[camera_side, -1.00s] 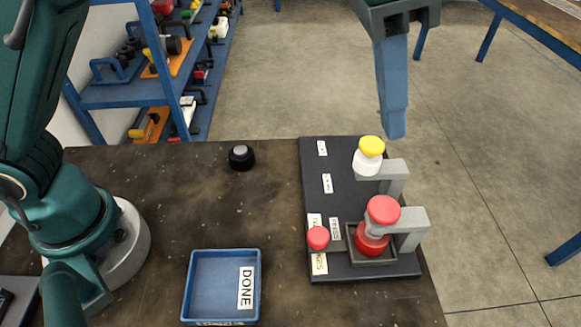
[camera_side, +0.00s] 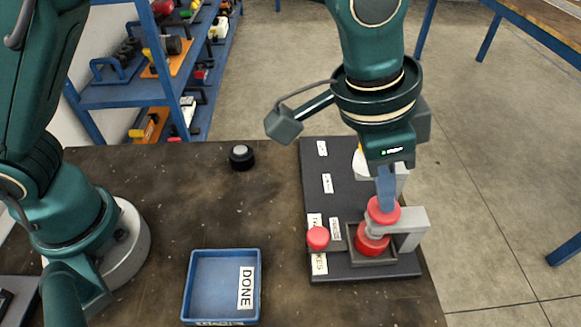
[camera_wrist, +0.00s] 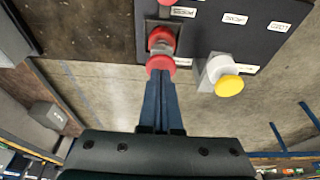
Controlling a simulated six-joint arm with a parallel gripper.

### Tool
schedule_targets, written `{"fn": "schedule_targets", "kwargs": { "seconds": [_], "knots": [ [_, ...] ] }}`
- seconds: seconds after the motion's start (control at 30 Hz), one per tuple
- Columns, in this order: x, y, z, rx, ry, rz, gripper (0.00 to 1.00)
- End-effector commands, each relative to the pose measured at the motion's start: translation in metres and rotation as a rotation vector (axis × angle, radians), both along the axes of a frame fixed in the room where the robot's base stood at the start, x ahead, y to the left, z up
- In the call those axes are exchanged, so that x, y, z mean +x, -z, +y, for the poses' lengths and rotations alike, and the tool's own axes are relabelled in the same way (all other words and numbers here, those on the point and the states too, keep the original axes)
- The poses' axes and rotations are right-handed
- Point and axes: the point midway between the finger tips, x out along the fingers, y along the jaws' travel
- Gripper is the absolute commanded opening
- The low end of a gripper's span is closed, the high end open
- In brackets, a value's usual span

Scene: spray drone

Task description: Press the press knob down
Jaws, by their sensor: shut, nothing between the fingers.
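A round red knob (camera_side: 383,217) sits on top of a red and grey body (camera_side: 370,242) held by a grey bracket, in a square tray on the dark board. It also shows in the wrist view (camera_wrist: 160,63). A smaller red knob (camera_side: 317,237) stands to its left; I cannot read from the labels which one is named the press knob. My gripper (camera_side: 386,201) is shut and empty, pointing down at the top of the larger red knob. In the wrist view its fingertips (camera_wrist: 160,75) overlap the knob's edge; I cannot tell whether they touch it.
A yellow-capped white piece (camera_wrist: 226,85) on a grey bracket stands behind, mostly hidden by my arm in the side view. A blue DONE tray (camera_side: 222,287) and a black knob (camera_side: 241,157) lie on the table to the left. The table between them is clear.

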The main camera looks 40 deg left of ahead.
Motion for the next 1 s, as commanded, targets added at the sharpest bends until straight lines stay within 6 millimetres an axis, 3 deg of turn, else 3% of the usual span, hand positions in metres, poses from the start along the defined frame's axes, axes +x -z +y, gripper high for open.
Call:
{"fn": "schedule_targets", "kwargs": {
  "seconds": [0.37,0.6,1.0],
  "knots": [
    [0.0,0.002,0.0,0.001,0.0,0.001,0.0],
    [0.0,0.021,0.0,0.004,-0.002,0.003,0.0],
    [0.0,0.014,0.0,0.004,-0.002,0.002,0.0]
  ]
}}
